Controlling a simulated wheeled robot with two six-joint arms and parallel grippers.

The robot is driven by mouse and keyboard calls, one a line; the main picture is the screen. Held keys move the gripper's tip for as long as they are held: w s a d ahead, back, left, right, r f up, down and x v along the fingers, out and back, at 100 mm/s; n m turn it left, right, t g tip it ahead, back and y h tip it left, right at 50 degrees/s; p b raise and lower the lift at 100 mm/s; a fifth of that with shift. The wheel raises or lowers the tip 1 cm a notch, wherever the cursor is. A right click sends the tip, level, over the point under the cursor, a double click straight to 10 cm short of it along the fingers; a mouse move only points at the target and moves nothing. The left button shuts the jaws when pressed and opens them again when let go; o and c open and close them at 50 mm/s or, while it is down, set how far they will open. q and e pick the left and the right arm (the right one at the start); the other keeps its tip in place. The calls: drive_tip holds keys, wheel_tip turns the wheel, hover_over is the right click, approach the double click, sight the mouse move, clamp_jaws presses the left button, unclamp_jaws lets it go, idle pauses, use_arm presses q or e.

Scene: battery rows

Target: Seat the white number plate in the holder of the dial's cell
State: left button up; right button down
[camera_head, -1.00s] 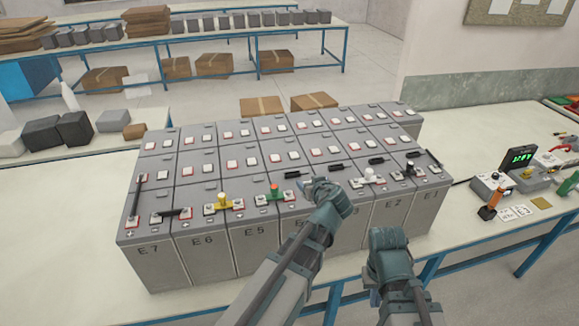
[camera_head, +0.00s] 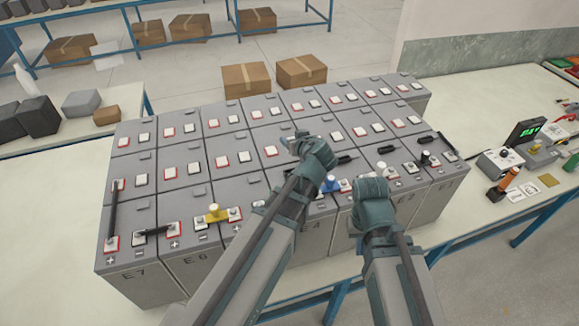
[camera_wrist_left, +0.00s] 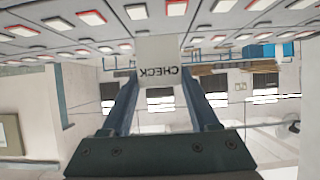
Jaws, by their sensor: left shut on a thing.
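My left gripper (camera_head: 296,142) is over the middle row of grey battery cells. It is shut on a pale plate (camera_wrist_left: 160,58), which reads CHECK upside down in the left wrist view. My right gripper (camera_head: 371,188) is lower and to the right, over the front row; its own wrist hides its fingers. Two white plates with dark marks (camera_head: 515,196) lie on the right table, too small to read. A small box with a black knob (camera_head: 498,161) stands near them. I cannot make out the dial's cell or the holder.
Yellow (camera_head: 214,214) and blue (camera_head: 331,183) capped links sit on front-row terminals. Black bars (camera_head: 113,217) join others. A green-lit display (camera_head: 525,131), an orange-handled tool (camera_head: 502,187) and a yellow square (camera_head: 547,180) are at right. The left table top is partly bare.

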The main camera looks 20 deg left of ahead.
use_arm(q)
wheel_tip(320, 180, down, 6)
drive_tip(key=b, duration=0.6)
drive_tip(key=shift+s+d+f, duration=0.1)
drive_tip(key=shift+s, duration=0.05)
wheel_tip(320, 180, down, 4)
drive_tip(key=b, duration=0.4)
drive_tip(key=shift+r, duration=0.2)
drive_tip(key=o, duration=1.3)
drive_tip(key=shift+o, duration=0.2)
